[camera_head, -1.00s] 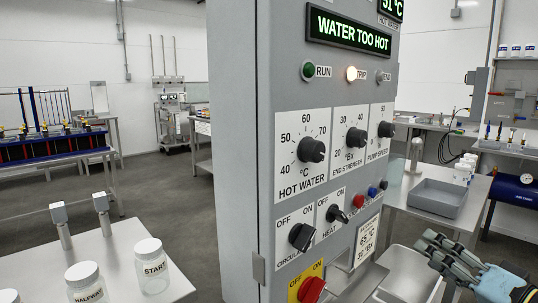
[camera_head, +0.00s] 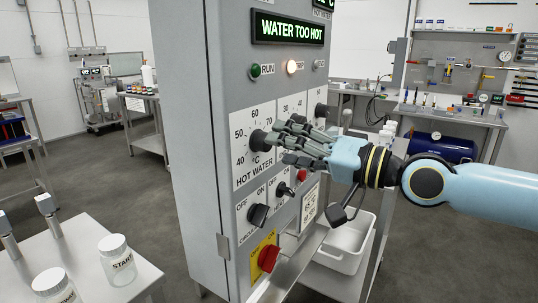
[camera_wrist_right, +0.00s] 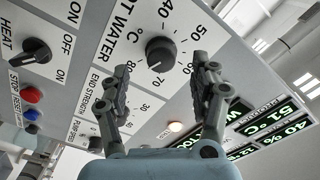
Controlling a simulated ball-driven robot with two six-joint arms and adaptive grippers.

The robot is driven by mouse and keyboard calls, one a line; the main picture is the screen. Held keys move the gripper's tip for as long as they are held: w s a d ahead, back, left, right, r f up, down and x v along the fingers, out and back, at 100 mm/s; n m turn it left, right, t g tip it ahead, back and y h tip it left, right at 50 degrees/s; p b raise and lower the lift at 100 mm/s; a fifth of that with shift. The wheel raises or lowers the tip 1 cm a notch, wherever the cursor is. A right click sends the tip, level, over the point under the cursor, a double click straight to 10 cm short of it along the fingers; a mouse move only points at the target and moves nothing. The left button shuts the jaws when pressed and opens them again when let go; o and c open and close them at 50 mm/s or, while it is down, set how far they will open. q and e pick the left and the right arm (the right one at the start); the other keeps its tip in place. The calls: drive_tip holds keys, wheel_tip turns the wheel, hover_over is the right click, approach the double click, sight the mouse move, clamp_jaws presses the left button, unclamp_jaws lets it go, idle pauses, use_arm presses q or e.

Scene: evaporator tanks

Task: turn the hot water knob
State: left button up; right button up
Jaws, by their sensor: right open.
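The hot water knob (camera_head: 261,140) is a round black dial on a white scale plate on the grey panel. It also shows in the right wrist view (camera_wrist_right: 160,53), just beyond and between the fingertips, its light mark toward the 70–80 end. My right gripper (camera_head: 281,140) is open in front of the knob, its fingers pointing left at it and hiding part of the scale. In the right wrist view its two fingers (camera_wrist_right: 161,68) are spread wide and empty. I cannot tell whether they touch the knob. My left gripper is not in view.
The display (camera_head: 288,29) reads "WATER TOO HOT". The trip lamp (camera_head: 292,67) glows. Below are the circulation switch (camera_head: 258,215), heat switch (camera_head: 284,189) and red emergency knob (camera_head: 268,258). A bench with jars (camera_head: 117,260) stands left, a white tub (camera_head: 345,243) lower right.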

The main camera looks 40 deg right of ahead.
sight(263, 141)
drive_tip(key=shift+b+x, duration=0.65)
drive_tip(key=shift+x, duration=1.4)
drive_tip(key=shift+c, duration=0.2)
drive_tip(key=c, duration=1.1)
